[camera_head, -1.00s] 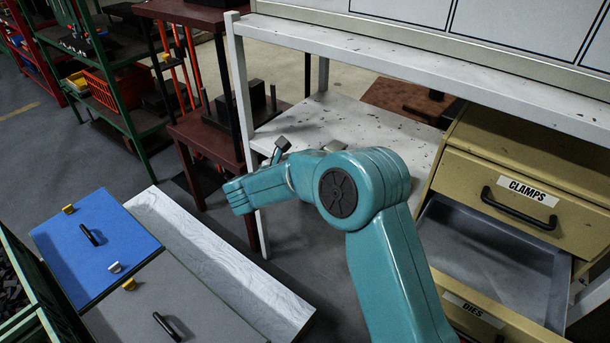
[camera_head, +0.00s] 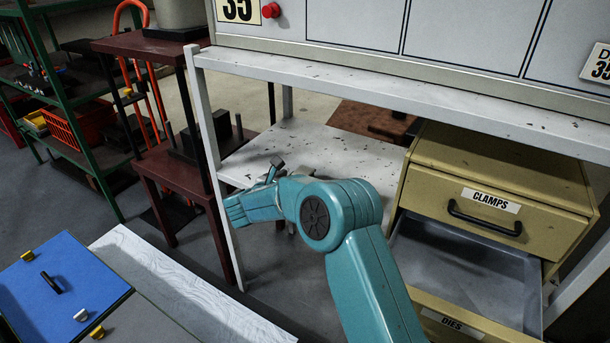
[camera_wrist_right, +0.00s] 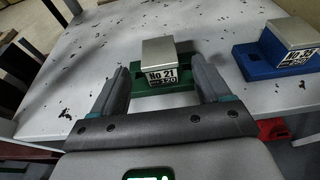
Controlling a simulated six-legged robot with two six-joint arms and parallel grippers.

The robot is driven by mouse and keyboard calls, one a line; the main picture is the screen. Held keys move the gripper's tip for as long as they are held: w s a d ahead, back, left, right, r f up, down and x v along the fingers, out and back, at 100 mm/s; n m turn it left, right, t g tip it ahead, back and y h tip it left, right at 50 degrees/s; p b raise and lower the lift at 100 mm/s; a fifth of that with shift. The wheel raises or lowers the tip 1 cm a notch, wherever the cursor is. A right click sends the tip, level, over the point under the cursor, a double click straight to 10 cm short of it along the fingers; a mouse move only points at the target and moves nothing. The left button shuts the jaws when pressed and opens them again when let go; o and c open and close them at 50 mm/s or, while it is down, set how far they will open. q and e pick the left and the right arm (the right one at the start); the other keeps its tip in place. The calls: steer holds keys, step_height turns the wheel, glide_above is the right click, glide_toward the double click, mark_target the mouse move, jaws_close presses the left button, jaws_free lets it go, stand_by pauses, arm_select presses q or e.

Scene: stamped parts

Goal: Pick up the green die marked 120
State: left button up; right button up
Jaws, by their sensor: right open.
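The green die (camera_wrist_right: 170,82) shows in the right wrist view as a silver block on a green base, standing on a worn white shelf. Its label reads "No 21" with a smaller line below that looks like 120. My right gripper (camera_wrist_right: 162,72) is open, its two fingers pointing at the die, one on each side of its near part. I cannot tell whether they touch it. In the head view my teal right arm (camera_head: 335,210) reaches over the white shelf (camera_head: 330,150), and the die cannot be made out there. My left gripper is not in view.
A blue die (camera_wrist_right: 280,55) stands to the right of the green one, and a red piece (camera_wrist_right: 272,130) lies nearer at the right. In the head view an open drawer (camera_head: 465,270) of the yellow cabinet (camera_head: 500,165) is right of my arm. A white shelf edge (camera_head: 400,90) runs above.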

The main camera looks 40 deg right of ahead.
mark_target(306, 173)
steer(key=x, duration=0.7)
steer(key=shift+w+d+f, duration=0.1)
steer(key=shift+d, duration=0.15)
jaws_close()
